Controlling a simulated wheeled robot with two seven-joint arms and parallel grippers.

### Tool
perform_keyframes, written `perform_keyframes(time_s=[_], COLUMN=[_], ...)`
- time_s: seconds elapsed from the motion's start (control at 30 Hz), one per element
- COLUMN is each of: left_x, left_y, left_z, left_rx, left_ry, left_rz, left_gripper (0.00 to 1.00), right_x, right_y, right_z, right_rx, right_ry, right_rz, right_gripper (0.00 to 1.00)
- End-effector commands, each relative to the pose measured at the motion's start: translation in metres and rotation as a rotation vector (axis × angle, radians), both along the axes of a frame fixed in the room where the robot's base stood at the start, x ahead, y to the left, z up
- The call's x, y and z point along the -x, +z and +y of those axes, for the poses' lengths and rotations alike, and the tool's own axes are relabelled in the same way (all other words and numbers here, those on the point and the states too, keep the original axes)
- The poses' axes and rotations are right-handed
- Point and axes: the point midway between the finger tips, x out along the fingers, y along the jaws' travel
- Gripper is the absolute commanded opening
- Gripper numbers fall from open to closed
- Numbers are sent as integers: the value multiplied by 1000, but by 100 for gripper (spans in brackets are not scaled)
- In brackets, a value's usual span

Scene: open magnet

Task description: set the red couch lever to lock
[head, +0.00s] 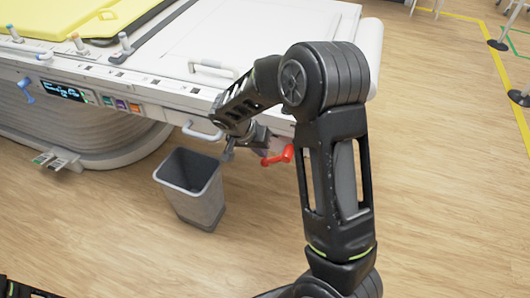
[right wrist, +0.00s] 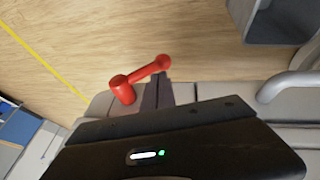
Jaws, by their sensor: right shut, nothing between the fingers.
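The red couch lever (head: 278,157) sticks out below the front edge of the couch, near its right end. In the right wrist view the red lever (right wrist: 143,78) shows a thick round hub and a thin arm ending in a round knob. My right gripper (head: 229,152) is shut and empty, a little left of the lever in the head view. In the right wrist view its closed fingertips (right wrist: 158,80) lie close by the lever's arm; I cannot tell whether they touch it. My left gripper is out of view.
A grey bin (head: 190,188) stands on the floor below the couch (head: 150,92), near my right gripper. A pale handle (head: 203,133) is on the couch's front edge. A control panel (head: 62,91) and a blue lever (head: 25,88) are further left.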

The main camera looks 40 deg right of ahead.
Motion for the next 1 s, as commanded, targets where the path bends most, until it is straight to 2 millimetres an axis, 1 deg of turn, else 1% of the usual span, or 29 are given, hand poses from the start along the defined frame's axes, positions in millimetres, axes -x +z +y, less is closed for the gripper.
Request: perform_keyframes(time_s=[0.1, 0.2, 0.67, 1.0], left_x=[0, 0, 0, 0], left_y=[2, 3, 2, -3], left_z=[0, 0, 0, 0], left_rx=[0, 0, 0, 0], left_ry=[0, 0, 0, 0], left_rz=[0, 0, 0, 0], left_gripper=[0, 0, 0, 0], right_x=[5, 7, 7, 7], right_y=[-9, -13, -15, -18], right_z=[-6, -8, -9, -15], right_rx=[0, 0, 3, 31], right_ry=[-1, 1, 0, -1], right_rz=[1, 0, 4, 44], right_gripper=[0, 0, 0, 0])
